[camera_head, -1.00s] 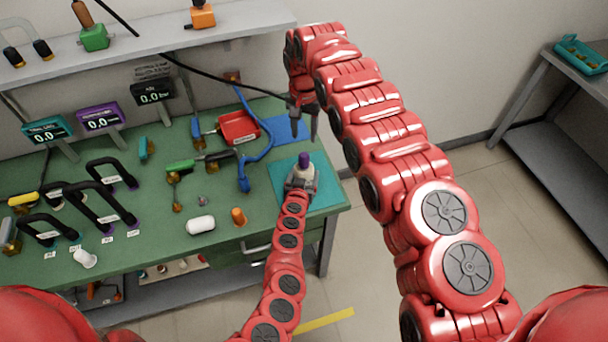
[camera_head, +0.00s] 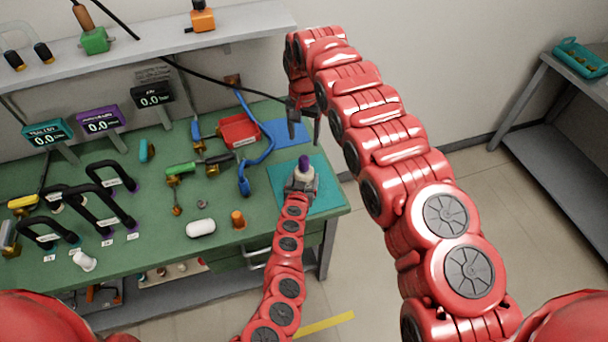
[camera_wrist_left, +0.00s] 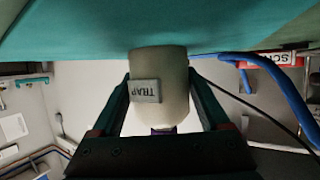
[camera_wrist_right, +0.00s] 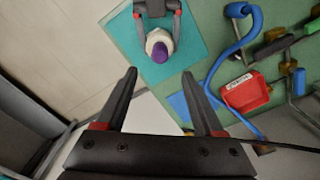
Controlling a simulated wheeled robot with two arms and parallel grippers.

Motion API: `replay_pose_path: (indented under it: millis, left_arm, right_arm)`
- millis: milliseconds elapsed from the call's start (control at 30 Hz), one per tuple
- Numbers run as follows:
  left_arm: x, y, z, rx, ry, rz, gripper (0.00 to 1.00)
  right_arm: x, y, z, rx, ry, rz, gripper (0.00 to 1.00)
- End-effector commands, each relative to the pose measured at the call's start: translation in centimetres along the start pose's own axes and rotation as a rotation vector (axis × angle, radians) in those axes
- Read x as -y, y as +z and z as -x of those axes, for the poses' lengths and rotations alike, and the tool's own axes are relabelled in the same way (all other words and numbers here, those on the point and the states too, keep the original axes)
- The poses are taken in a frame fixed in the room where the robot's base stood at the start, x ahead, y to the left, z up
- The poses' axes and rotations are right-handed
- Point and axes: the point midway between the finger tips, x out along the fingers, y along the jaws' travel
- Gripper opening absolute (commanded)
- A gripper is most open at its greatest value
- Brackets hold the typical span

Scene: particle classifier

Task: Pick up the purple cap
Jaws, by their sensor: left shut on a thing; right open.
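The purple cap (camera_head: 304,161) sits on top of a whitish bottle (camera_head: 307,174) over the teal mat (camera_head: 325,195) at the table's right end. My left gripper (camera_head: 301,184) is shut on the bottle, which stands upright. My right gripper (camera_head: 304,138) is open and empty, pointing down behind the bottle. In the right wrist view the cap (camera_wrist_right: 160,53) shows ahead of the open fingers (camera_wrist_right: 160,74), apart from them.
A red tray (camera_head: 239,131) and a blue hose (camera_head: 257,165) lie left of the mats. A blue mat (camera_head: 285,133) lies behind the teal one. A white capsule-shaped piece (camera_head: 201,227) and an orange piece (camera_head: 238,218) lie at the front. Black handles (camera_head: 110,205) stand left.

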Motion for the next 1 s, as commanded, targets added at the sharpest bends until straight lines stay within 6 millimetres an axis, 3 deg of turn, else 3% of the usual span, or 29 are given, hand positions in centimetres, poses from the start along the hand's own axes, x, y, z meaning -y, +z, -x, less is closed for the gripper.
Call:
replay_pose_path:
  millis: [267, 467, 800, 1000]
  left_arm:
    - [0.0, 0.0, 0.0, 0.000, 0.000, 0.000, 0.00]
    - [0.0, 0.0, 0.0, 0.000, 0.000, 0.000, 0.00]
    - [0.0, 0.0, 0.0, 0.000, 0.000, 0.000, 0.00]
    - [0.0, 0.0, 0.0, 0.000, 0.000, 0.000, 0.00]
  right_arm:
    - [0.9, -0.4, 2.0, -0.097, -0.008, -0.043, 0.80]
    - [1.0, 0.7, 2.5, -0.188, -0.001, -0.088, 0.80]
    - [0.1, 3.3, 0.9, -0.261, 0.018, -0.134, 0.80]
    - [0.0, 3.4, -0.8, -0.262, 0.019, -0.140, 0.80]
